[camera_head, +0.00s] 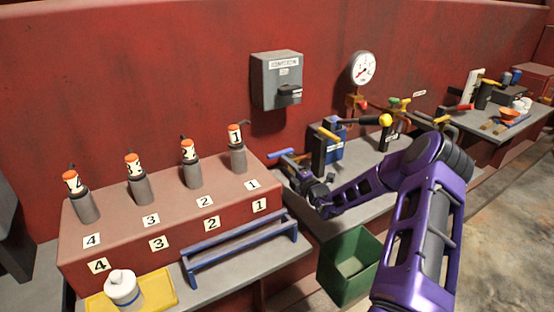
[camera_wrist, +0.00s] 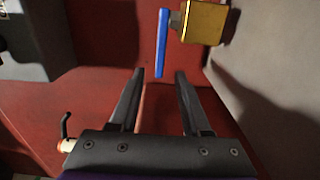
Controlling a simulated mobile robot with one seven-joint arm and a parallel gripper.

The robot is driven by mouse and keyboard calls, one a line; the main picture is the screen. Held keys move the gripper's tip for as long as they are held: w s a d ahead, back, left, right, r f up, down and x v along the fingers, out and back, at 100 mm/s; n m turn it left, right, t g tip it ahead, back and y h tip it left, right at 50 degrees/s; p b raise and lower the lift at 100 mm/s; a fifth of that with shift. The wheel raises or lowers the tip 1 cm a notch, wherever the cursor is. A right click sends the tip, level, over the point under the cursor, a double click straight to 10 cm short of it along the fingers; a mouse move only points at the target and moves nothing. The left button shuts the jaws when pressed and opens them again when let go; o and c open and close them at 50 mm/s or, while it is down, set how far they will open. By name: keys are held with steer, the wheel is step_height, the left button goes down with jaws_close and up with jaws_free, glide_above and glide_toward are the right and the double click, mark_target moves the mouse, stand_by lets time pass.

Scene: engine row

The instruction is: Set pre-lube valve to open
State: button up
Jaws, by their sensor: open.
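A valve with a blue lever handle (camera_wrist: 162,44) and a yellow, brass-like body (camera_wrist: 204,22) is at the top of the wrist view. I see no readable label on it, so I cannot confirm it is the pre-lube valve. A blue lever (camera_head: 280,153) also shows in the head view, just beyond my gripper (camera_head: 297,177). In the wrist view my gripper (camera_wrist: 160,74) is open and empty. The lever's lower end appears between the two fingertips; I cannot tell whether it is at their depth. My gripper partly hides the valve in the head view.
A red block (camera_head: 180,212) with several numbered orange-topped cylinders stands left of my gripper. A grey switch box (camera_head: 277,82) and a gauge (camera_head: 363,68) are on the red wall. A green bin (camera_head: 350,265) stands below.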

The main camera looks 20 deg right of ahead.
mark_target(276, 157)
steer(key=w, duration=0.3)
steer(key=w+a, duration=0.1)
steer(key=w, duration=0.2)
steer(key=shift+c, duration=0.3)
jaws_close()
steer(key=shift+s, duration=0.1)
stand_by(1.0)
